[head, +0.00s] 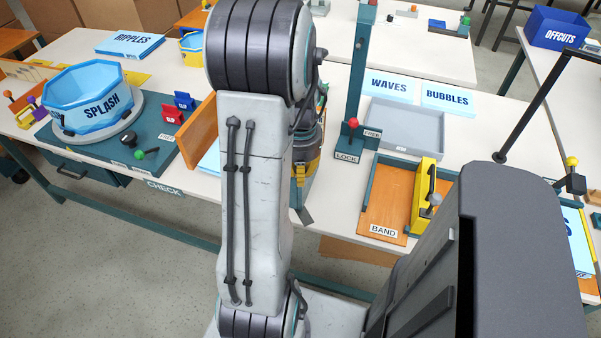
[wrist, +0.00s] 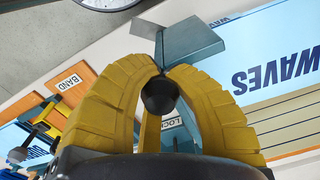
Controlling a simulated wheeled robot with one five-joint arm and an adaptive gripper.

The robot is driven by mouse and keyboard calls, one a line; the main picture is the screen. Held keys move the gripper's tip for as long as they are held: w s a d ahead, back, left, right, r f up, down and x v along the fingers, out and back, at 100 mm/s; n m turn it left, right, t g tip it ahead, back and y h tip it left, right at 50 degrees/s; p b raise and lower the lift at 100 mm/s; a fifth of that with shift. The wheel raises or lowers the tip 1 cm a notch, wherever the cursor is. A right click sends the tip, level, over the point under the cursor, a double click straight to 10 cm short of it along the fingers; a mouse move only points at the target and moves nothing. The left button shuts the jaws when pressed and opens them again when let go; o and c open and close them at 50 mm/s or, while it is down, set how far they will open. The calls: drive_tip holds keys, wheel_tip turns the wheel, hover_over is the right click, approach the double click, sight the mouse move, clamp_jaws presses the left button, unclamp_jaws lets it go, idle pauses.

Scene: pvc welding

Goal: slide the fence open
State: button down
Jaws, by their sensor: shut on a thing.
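My gripper (wrist: 160,85) has its two yellow fingers shut around a dark round knob (wrist: 160,97). A teal-grey bracket or plate (wrist: 192,38) stands just beyond the knob, and a thin dark piece runs between them. I cannot tell for sure how the knob joins the fence. In the head view my gripper (head: 305,160) is partly hidden behind my arm, above the table's front part. A teal-grey plate (head: 306,214) shows below it at the table edge. Nothing in view is labelled as the fence.
The LOCK/FREE lever with a red knob (head: 353,123) stands right of my gripper. The orange BAND board (head: 385,205) with a yellow frame (head: 423,190) lies farther right. An orange upright panel (head: 198,132) is on the left, near the blue SPLASH tub (head: 85,95). A grey tray (head: 400,125) lies behind.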

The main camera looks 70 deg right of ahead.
drive_tip(key=shift+r, duration=0.15)
drive_tip(key=shift+s+a+b, duration=0.35)
drive_tip(key=shift+s+a, duration=0.45)
drive_tip(key=shift+s, duration=0.15)
drive_tip(key=c, duration=0.9)
unclamp_jaws()
drive_tip(key=shift+a, duration=0.1)
wheel_tip(320, 180, up, 12)
